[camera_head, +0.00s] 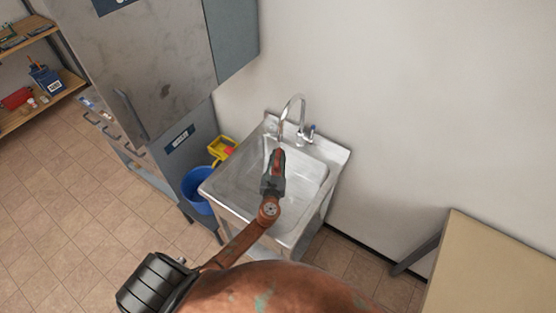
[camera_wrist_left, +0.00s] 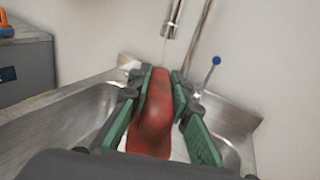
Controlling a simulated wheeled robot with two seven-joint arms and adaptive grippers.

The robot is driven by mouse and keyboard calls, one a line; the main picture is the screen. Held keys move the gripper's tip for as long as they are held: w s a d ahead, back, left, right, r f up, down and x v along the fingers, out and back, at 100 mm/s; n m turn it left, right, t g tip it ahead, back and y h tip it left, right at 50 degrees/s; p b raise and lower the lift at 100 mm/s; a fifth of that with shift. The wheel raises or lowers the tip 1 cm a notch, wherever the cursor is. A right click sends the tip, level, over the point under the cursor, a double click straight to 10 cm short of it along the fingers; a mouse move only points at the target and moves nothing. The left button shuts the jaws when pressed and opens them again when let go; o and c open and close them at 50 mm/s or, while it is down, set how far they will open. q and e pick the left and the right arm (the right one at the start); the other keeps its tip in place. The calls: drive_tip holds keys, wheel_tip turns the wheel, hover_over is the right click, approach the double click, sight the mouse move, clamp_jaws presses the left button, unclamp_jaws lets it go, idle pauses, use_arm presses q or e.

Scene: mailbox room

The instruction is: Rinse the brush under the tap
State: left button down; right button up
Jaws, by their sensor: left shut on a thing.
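A steel sink (camera_head: 225,189) stands against the wall in the head view. Its curved tap (camera_head: 292,104) rises at the back, and the spout also shows in the left wrist view (camera_wrist_left: 173,22). A thin stream of water seems to fall from the spout. My left gripper (camera_head: 275,172) is over the basin, shut on a red thing, likely the brush (camera_wrist_left: 155,110). Its far end is just below and in front of the spout. The bristles cannot be made out. My right gripper is not in view.
A blue bucket (camera_head: 196,190) and a yellow container (camera_head: 221,148) stand left of the sink. A grey metal cabinet (camera_head: 150,70) is at the left. A beige table (camera_head: 495,265) is at the lower right. A tap lever with a blue knob (camera_wrist_left: 216,61) stands right of the spout.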

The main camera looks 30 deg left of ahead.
sight(276, 167)
use_arm(q)
drive_tip(key=shift+d, duration=0.15)
drive_tip(key=shift+d, duration=0.45)
drive_tip(key=shift+a, duration=0.2)
drive_tip(key=shift+a, duration=0.45)
drive_tip(key=shift+d, duration=0.25)
drive_tip(key=shift+d, duration=0.4)
drive_tip(key=shift+s, duration=0.1)
drive_tip(key=shift+s+p, duration=0.5)
drive_tip(key=shift+s, duration=1.35)
drive_tip(key=shift+s+d, duration=0.15)
drive_tip(key=shift+s, duration=1.9)
